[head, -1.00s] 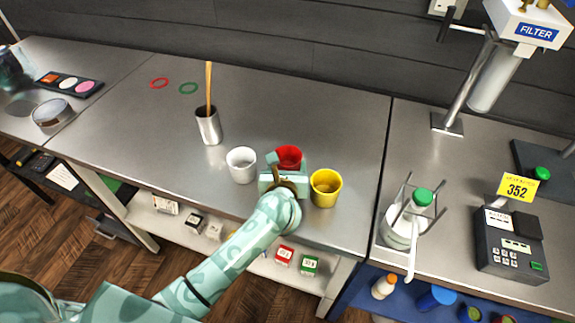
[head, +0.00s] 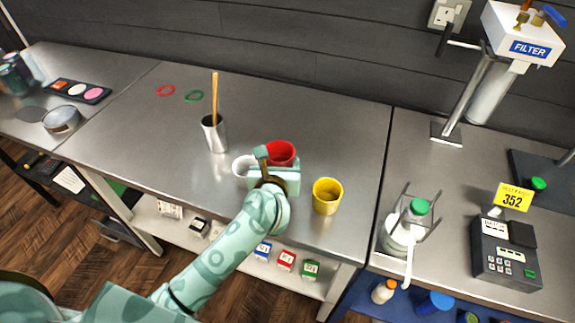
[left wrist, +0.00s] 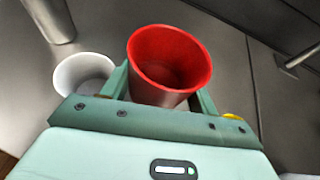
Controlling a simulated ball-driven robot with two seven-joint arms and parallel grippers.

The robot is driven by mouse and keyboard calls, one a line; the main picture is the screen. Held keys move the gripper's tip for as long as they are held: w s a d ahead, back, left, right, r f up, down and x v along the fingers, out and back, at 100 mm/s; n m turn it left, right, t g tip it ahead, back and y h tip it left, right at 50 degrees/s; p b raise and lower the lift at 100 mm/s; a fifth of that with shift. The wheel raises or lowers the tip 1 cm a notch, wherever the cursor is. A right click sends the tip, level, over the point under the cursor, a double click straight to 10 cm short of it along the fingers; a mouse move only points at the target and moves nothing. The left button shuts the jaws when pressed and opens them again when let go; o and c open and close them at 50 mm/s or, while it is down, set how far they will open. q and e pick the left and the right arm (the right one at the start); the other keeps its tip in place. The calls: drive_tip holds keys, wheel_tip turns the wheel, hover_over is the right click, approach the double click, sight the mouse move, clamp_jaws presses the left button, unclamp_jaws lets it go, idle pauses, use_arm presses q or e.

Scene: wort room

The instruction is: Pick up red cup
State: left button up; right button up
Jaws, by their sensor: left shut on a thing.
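The red cup (head: 281,153) is in my left gripper (head: 268,160), near the front edge of the steel bench. In the left wrist view the red cup (left wrist: 168,62) shows its open mouth, with a gripper finger on each side of it. My left gripper (left wrist: 160,88) is shut on the cup. The gripper body hides the cup's lower part in the head view, so I cannot tell how far its base is from the bench. My right gripper is not in view.
A white cup (head: 241,166) stands close to the left of the gripper, partly hidden. A yellow cup (head: 327,197) stands to the right. A metal beaker (head: 214,135) with a wooden stick is behind left.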

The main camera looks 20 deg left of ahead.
use_arm(q)
drive_tip(key=s+a+r+p, duration=0.1)
drive_tip(key=s+a+r, duration=0.5)
drive_tip(key=s, duration=0.2)
drive_tip(key=shift+s, duration=0.25)
drive_tip(key=shift+a, duration=0.15)
